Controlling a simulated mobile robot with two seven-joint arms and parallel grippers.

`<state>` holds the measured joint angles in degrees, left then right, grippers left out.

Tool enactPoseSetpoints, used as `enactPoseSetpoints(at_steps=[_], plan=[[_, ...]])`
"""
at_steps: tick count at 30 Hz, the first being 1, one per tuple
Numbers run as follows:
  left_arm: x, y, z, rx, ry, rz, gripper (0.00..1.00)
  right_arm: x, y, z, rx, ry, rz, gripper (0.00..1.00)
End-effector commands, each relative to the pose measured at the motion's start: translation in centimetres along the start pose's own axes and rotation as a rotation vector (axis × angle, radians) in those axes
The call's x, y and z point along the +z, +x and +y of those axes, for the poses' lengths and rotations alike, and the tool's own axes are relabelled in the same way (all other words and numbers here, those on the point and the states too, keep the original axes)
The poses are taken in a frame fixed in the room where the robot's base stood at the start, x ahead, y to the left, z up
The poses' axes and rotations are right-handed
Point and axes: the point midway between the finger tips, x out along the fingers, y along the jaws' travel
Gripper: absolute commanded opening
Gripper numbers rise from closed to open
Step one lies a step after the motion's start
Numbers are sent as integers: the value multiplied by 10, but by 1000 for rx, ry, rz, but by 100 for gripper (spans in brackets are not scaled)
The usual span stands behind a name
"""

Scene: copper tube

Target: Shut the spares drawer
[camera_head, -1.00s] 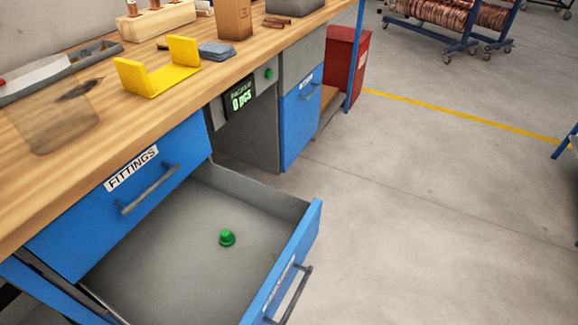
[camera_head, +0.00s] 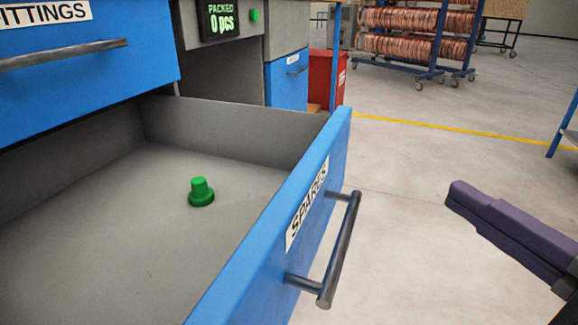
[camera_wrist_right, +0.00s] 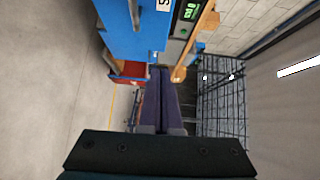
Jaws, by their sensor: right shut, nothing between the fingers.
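The spares drawer (camera_head: 290,235) is pulled open, with a blue front, a "SPARES" label and a dark bar handle (camera_head: 340,250). One green knob-like part (camera_head: 201,192) stands on its grey floor. My right gripper (camera_head: 462,195) has purple fingers, shut and empty. It is to the right of the drawer's handle, apart from it. The shut fingers also show in the right wrist view (camera_wrist_right: 158,72). My left gripper is not in view.
The fittings drawer (camera_head: 90,75) above is shut. A counter display (camera_head: 220,20) reads 0 pcs. A red bin (camera_head: 325,78) and a rack of copper coils (camera_head: 415,35) stand farther back. The floor right of the drawer is clear.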

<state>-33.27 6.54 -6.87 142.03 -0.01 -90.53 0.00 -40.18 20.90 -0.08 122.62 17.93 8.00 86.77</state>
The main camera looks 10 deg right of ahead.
Motion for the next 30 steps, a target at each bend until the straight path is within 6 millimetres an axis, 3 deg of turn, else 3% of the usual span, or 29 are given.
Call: enactPoseSetpoints(at_steps=[7,20,30], plan=[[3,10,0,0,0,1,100,-2,18,0,-28,26,2,0],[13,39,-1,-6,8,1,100,-2,100,0,-26,23,2,0],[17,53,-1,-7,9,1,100,25,126,-2,-21,25,2,0]])
